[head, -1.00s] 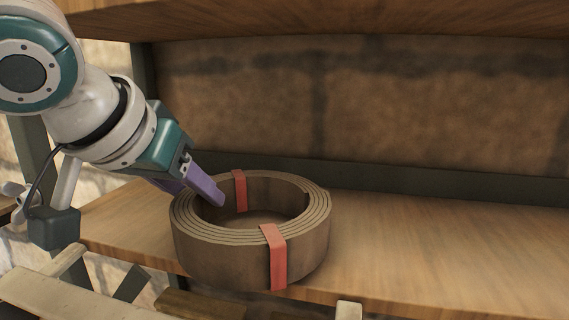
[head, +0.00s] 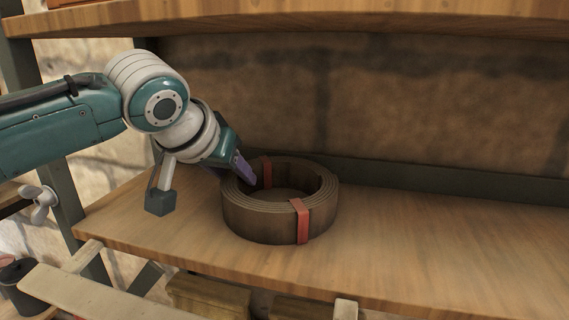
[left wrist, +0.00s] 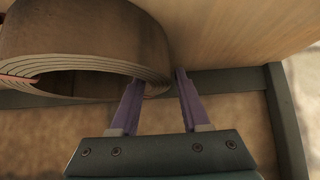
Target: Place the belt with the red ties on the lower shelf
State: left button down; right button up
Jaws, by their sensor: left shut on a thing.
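The belt (head: 265,219) is a thick brown coil with two red ties. It is over the left half of the wooden lower shelf (head: 440,245), upright on its edge ring with its opening upward. It looks down on the board, but I cannot tell whether its base touches all round. My left gripper (head: 245,172) is shut on the coil's wall at its back left. In the left wrist view the belt (left wrist: 85,40) fills the upper left, and the purple fingers (left wrist: 160,80) are on either side of its wall. My right gripper is not in view.
The upper shelf (head: 350,17) hangs above. A dark back rail (head: 430,183) runs along the rear, and a dark post (head: 67,190) stands at left. The lower shelf is clear right of the belt. Wooden pieces (head: 95,296) lie below its front edge.

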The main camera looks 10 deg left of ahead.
pick_arm(q)
jog(key=shift+c, duration=1.8)
grip_release()
jog(key=shift+s, duration=0.1)
jog(key=b+v, duration=0.2)
jog(key=v, duration=1)
